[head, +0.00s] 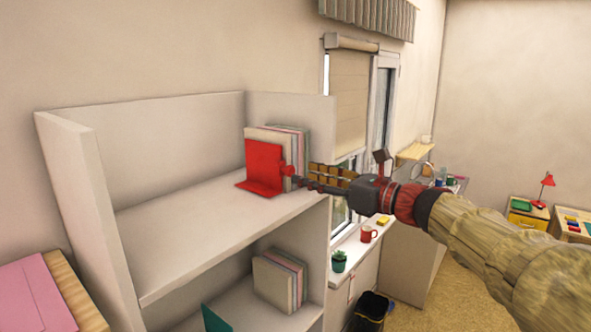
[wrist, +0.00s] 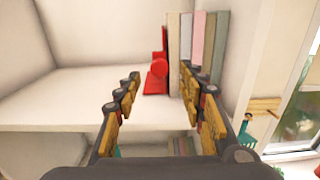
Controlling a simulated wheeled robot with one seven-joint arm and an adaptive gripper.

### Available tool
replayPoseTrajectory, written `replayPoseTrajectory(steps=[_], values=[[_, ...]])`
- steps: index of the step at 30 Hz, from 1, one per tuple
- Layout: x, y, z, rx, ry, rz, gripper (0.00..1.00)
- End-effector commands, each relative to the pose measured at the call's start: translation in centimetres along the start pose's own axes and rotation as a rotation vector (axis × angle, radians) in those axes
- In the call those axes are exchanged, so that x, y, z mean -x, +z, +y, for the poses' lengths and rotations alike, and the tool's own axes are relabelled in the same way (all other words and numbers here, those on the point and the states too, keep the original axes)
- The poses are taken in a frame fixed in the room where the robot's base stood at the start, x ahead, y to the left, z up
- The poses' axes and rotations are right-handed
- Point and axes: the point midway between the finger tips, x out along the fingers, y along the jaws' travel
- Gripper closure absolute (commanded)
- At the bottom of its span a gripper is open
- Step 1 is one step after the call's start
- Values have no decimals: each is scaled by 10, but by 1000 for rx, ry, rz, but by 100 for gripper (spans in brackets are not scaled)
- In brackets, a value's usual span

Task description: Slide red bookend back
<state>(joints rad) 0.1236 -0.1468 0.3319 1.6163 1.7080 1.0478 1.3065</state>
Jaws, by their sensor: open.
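The red bookend (head: 264,166) stands on the upper shelf (head: 200,222), its upright plate against the left side of a row of several books (head: 292,146). Its foot lies flat on the shelf, pointing left. A round red knob (wrist: 158,68) sticks out from its front edge. My gripper (head: 303,180) is at the shelf's front, close to the knob. In the wrist view my gripper (wrist: 160,80) is open, with the knob seen between the two fingers and a little beyond them. I cannot tell whether a finger touches the books.
The shelf left of the bookend is empty. A side wall (head: 318,115) closes the right end. The lower shelf holds more books (head: 280,280) and a teal bookend (head: 216,320). A windowsill with a plant (head: 339,261) and red mug (head: 368,234) lies to the right.

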Motion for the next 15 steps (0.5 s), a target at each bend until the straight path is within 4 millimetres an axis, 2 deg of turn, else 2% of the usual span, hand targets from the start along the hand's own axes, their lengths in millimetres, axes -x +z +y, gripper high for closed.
replayPoseTrajectory(steps=[1,6,10,15], values=[[-9,1,1,0,4,0,60],[-32,1,1,1,2,1,60],[-42,1,1,2,2,1,60],[-45,1,0,3,-1,1,60]])
